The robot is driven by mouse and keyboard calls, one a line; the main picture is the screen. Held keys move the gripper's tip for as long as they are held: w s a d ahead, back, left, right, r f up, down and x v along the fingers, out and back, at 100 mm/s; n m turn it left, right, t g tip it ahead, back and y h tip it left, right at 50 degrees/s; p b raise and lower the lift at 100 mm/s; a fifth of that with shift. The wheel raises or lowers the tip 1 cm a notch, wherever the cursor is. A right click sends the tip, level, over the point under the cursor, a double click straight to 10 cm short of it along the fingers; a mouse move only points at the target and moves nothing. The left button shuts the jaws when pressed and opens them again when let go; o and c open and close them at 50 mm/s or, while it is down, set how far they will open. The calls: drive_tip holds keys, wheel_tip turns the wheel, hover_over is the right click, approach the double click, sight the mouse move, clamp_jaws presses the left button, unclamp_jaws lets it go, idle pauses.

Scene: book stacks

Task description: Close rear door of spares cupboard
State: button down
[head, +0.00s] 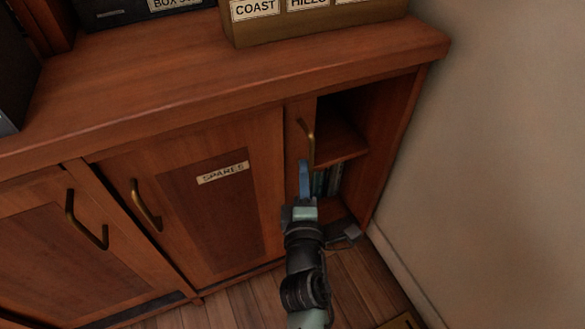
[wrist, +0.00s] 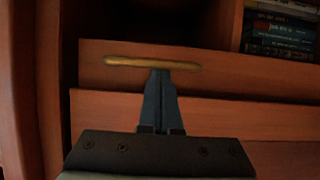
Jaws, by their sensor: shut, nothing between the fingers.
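The wooden spares cupboard has a front door (head: 222,205) with a "SPARES" label and a brass handle at its left. The rear door (head: 294,125) shows as a narrow strip behind that door's right edge, with an upright brass handle (head: 311,145). Right of the strip the cupboard is open. My gripper (head: 304,164) is shut and empty, its blue fingertips at the lower part of this handle. In the wrist view the handle (wrist: 125,61) lies across just beyond the fingertips (wrist: 161,74); I cannot tell whether they touch. The rest of the rear door is hidden.
Books (head: 334,180) stand inside the opening below a shelf (head: 340,145); they also show in the wrist view (wrist: 280,35). A box labelled "COAST" and "HILLS" (head: 320,27) stands on the cupboard top. A wall (head: 500,150) bounds the right side.

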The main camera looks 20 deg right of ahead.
drive_tip(key=d+p, duration=0.7)
drive_tip(key=d, duration=1.3)
drive_tip(key=shift+w, duration=0.2)
